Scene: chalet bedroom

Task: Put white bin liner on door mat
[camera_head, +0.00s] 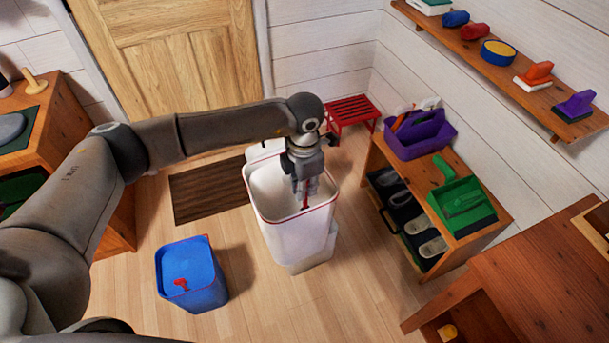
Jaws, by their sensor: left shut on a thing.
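The white bin liner (293,230) is a tall, open-topped white tub with a red rim, in the middle of the head view. It appears to be above a white bin base (312,257), whose lower part shows beneath it; I cannot tell how far it is raised. My left gripper (305,195) points down inside the liner's mouth, shut on its red handle, which the fingers partly hide. The brown door mat (208,190) lies flat on the floor in front of the door, left of the liner, with nothing on it. My right gripper is not in view.
A blue tub (192,285) with a red handle stands on the floor at lower left. A red stool (352,112) is behind the liner. A shoe shelf (420,205) with a purple caddy (420,138) stands at right. Bare floor lies around the mat.

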